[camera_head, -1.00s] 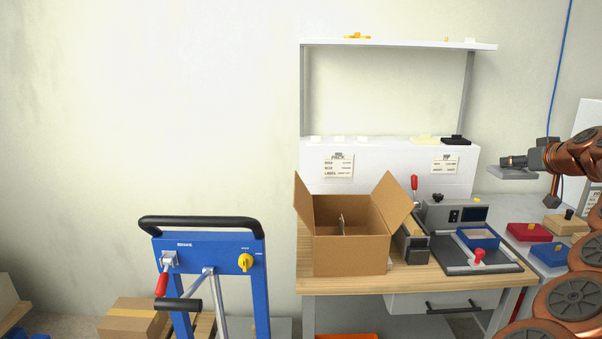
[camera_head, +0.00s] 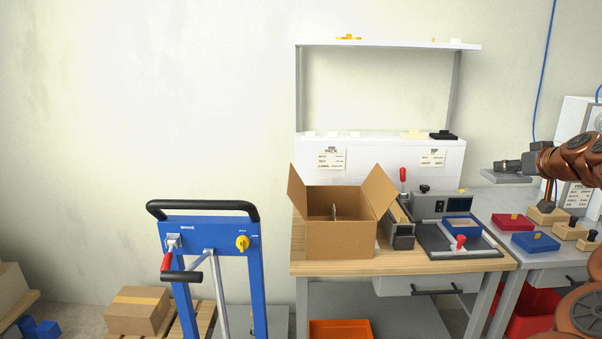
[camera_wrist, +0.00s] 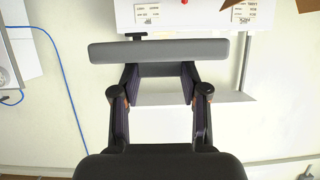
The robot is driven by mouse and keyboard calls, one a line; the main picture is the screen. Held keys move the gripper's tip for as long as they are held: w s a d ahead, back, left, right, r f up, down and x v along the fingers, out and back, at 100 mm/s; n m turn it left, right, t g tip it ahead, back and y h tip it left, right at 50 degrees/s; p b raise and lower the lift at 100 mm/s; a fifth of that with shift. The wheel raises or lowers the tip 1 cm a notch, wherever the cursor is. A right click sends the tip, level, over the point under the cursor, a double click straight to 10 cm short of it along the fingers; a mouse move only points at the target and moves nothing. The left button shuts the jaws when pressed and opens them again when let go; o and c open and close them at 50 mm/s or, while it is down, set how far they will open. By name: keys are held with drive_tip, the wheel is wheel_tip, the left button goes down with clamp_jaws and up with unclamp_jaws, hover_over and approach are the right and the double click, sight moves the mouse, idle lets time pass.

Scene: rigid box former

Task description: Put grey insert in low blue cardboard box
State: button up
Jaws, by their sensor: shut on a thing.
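My gripper (camera_head: 522,164) is at the right of the head view, raised above the benches. It is shut on the grey insert (camera_head: 503,178), a flat grey slab held roughly level. In the wrist view the grey insert (camera_wrist: 158,51) spans across the fingertips of my gripper (camera_wrist: 160,70). The low blue cardboard box (camera_head: 462,228) is open and sits in the dark fixture on the wooden bench, below and to the left of my gripper. Its light inside shows. The insert is well apart from the box.
A tall open brown carton (camera_head: 340,238) stands left on the wooden bench (camera_head: 440,265). A red-knobbed handle (camera_head: 460,242) stands at the box's front. A grey machine (camera_head: 440,205) is behind it. Red block (camera_head: 511,222) and blue block (camera_head: 535,242) lie on the right bench.

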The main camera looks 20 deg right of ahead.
drive_tip(key=w+a+f+n+y, duration=0.2)
drive_tip(key=w+a+f, duration=0.3)
drive_tip(key=a, duration=1.2)
drive_tip(key=w+a+f+n+y, duration=0.2)
drive_tip(key=a+f, duration=0.6)
drive_tip(key=a, duration=1)
drive_tip(key=w+a+f+n+y, duration=0.2)
drive_tip(key=w+a+f, duration=0.5)
drive_tip(key=a, duration=1.1)
drive_tip(key=shift+w+f+n+y, duration=0.15)
drive_tip(key=shift+w+n+y, duration=0.15)
drive_tip(key=shift+y, duration=0.5)
drive_tip(key=shift+a, duration=0.1)
wheel_tip(320, 180, down, 10)
drive_tip(key=w+m+h+p, duration=0.2)
drive_tip(key=m+h+p, duration=0.1)
drive_tip(key=h, duration=0.1)
drive_tip(key=shift+w+t+p, duration=0.3)
drive_tip(key=shift+t+p, duration=0.05)
drive_tip(key=shift+t, duration=0.05)
